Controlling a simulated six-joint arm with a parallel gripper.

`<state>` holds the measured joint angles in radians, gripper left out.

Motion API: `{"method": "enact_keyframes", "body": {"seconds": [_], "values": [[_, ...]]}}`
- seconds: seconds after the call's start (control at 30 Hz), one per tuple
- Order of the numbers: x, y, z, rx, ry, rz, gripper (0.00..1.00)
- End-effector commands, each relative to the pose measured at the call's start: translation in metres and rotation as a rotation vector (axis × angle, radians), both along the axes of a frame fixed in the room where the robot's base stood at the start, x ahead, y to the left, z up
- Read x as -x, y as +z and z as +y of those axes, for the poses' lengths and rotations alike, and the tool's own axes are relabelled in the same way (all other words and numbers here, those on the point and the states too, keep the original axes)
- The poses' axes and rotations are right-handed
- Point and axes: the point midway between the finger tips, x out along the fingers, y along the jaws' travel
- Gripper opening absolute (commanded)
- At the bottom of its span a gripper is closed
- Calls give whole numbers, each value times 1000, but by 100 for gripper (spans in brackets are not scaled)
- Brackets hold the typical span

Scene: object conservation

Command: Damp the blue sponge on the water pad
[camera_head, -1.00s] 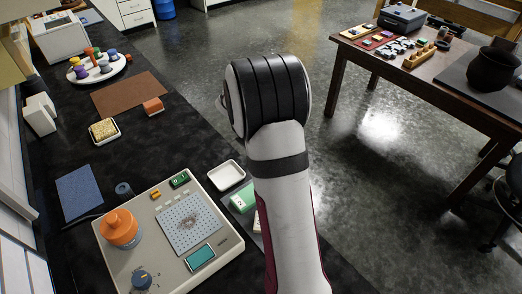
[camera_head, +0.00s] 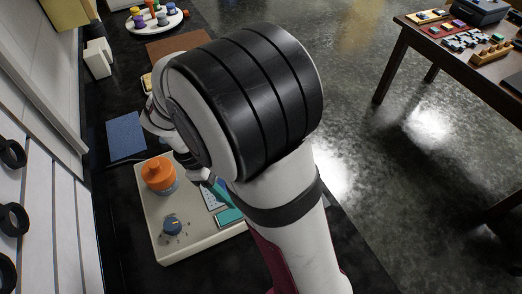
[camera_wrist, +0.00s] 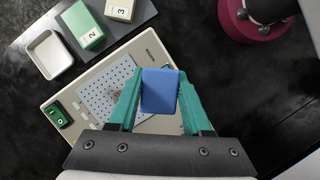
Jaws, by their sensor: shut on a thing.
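A blue block, the sponge (camera_wrist: 160,92), is held between the teal fingers of my gripper (camera_wrist: 158,100) in the wrist view. The gripper is shut on it, above a cream device (camera_wrist: 148,45). In the head view a small part of my gripper (camera_head: 217,190) shows over the device (camera_head: 180,245); the arm hides the sponge there. The device's perforated plate (camera_wrist: 98,98) bears a brownish stain and lies below and left of the sponge in the wrist view. A flat blue pad (camera_head: 126,137) lies on the bench left of the device; I cannot tell if it is the water pad.
On the device stand an orange-capped jar (camera_head: 158,172) and a blue knob (camera_head: 172,224). A white dish (camera_wrist: 48,57), a green block marked 2 (camera_wrist: 84,27) and a cream block marked 3 (camera_wrist: 120,8) are beside it. A round tray (camera_head: 158,22) is farther back.

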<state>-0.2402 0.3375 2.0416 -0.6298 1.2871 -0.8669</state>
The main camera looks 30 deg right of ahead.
Motion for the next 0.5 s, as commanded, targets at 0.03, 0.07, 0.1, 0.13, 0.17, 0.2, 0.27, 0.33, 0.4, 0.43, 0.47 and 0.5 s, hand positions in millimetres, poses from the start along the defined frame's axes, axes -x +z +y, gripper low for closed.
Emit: {"method": "enact_keyframes", "body": {"seconds": [0.03, 0.07, 0.1, 0.13, 0.17, 0.2, 0.27, 0.33, 0.4, 0.43, 0.47, 0.5], "values": [[7, 2, 7, 0, -22, -1, 5], [10, 2, 10, -1, -36, 0, 5], [13, 2, 13, 0, -50, 0, 5], [15, 1, 14, 0, -55, 0, 5], [15, -1, 15, 1, -58, 0, 5], [16, -5, 15, 1, -61, 1, 5], [16, -12, 15, 1, -60, 2, 5], [16, -23, 14, 1, -61, 2, 5], [16, -33, 14, 1, -60, 2, 5], [15, -36, 14, 1, -60, 1, 5], [15, -40, 14, 1, -59, 2, 5], [15, -44, 14, 1, -58, 0, 5]]}}
